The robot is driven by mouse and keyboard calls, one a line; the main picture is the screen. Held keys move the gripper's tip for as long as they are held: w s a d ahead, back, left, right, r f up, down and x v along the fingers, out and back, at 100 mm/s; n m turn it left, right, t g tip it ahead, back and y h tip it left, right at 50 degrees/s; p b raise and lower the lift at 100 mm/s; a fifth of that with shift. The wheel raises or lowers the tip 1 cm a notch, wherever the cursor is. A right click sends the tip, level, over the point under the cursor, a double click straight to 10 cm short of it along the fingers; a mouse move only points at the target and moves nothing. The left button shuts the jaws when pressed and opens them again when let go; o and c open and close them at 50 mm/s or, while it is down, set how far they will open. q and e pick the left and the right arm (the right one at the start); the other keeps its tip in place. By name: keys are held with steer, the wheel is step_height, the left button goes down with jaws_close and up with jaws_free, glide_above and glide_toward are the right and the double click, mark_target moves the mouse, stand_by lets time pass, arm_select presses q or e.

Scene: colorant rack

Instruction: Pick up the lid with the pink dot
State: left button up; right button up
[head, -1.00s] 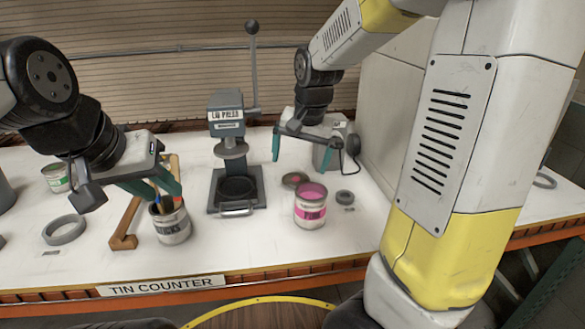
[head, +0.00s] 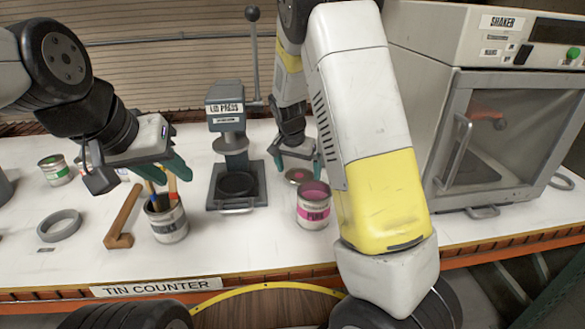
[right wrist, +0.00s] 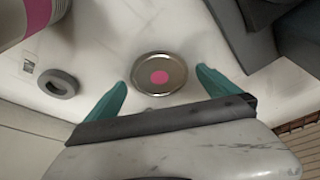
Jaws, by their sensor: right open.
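The lid with the pink dot (right wrist: 159,77) is a round metal disc lying flat on the white counter. In the head view the lid (head: 298,175) is behind the pink tin (head: 313,208). My right gripper (head: 299,170) is open over the lid. In the right wrist view the open right gripper (right wrist: 161,82) has one teal finger on each side of the lid, with gaps between. The height of the fingertips above the counter is hard to tell. My left gripper (head: 166,170) is open and empty, close to the brush handles in a tin.
The tin with brushes (head: 166,219), a wooden tool (head: 122,218) and a grey ring (head: 59,226) are at the left. The lid press (head: 236,190) stands left of the right gripper. A small dark ring (right wrist: 59,83) lies near the lid. The shaker (head: 500,130) is at the right.

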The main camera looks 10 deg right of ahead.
steer(key=shift+w+f, duration=0.15)
steer(key=shift+f, duration=0.35)
